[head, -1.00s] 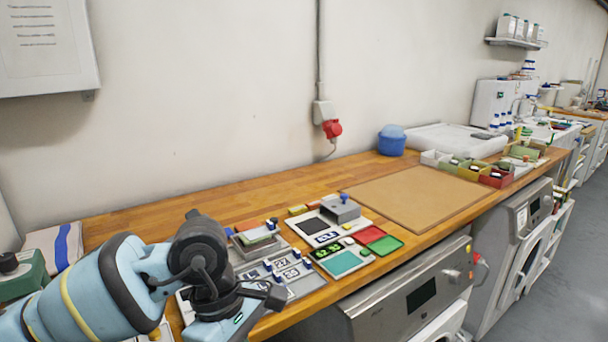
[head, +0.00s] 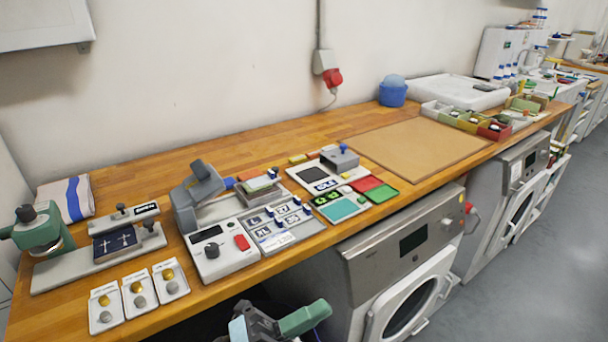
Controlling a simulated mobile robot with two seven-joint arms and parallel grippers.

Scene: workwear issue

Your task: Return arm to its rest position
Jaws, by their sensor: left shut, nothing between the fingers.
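My left gripper (head: 272,322) shows only in part at the bottom edge of the head view, low in front of the worktop and left of the front washing machine. It is shut and empty, and the rest of my left arm is out of frame. It is apart from everything on the worktop (head: 135,165). My right gripper is not in view.
A heat press (head: 205,190), a label tray (head: 285,222), coloured pads (head: 372,190) and several button cards (head: 137,293) lie along the worktop. A brown mat (head: 420,145) is bare. A washing machine (head: 400,250) is below.

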